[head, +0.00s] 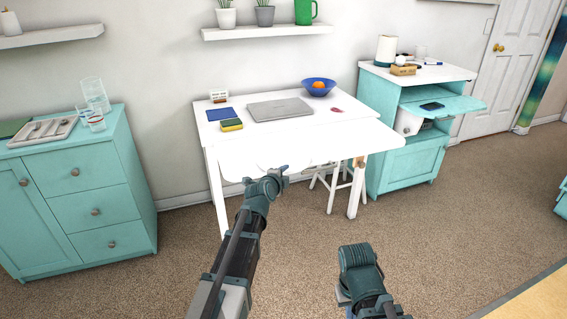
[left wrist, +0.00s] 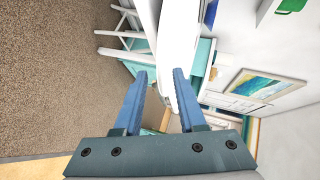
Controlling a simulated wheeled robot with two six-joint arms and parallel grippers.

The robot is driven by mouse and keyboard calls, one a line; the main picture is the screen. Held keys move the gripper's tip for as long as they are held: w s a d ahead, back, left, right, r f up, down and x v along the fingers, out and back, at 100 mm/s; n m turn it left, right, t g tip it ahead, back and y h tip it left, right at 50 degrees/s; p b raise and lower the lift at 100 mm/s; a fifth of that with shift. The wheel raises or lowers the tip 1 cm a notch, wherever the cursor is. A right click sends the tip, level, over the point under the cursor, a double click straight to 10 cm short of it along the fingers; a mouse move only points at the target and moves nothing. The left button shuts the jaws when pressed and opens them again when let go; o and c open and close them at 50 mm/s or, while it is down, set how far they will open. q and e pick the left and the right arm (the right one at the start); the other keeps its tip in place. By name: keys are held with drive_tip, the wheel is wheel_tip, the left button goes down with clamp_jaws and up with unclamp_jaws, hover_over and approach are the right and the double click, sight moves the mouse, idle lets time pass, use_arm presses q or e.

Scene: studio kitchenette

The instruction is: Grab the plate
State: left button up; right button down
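My left gripper (head: 280,172) is in front of the white desk (head: 320,128), close to its front edge. In the left wrist view the left gripper (left wrist: 160,72) is open, with its two blue fingers apart and nothing clearly held between them. I cannot clearly make out a plate. Pale rounded outlines show at the desk's front edge beside the left gripper, but white on white I cannot tell whether they are a plate. My right arm shows low in the head view, but its fingers do not show.
On the desk are a laptop (head: 280,109), a blue bowl (head: 318,87) with orange fruit, a sponge (head: 231,125) and a blue flat item (head: 220,114). A white stool (head: 332,186) stands under it. Teal cabinets (head: 75,200) stand left and right (head: 405,165). Carpet in front is clear.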

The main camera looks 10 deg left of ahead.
use_arm(q)
clamp_jaws()
idle(1.3)
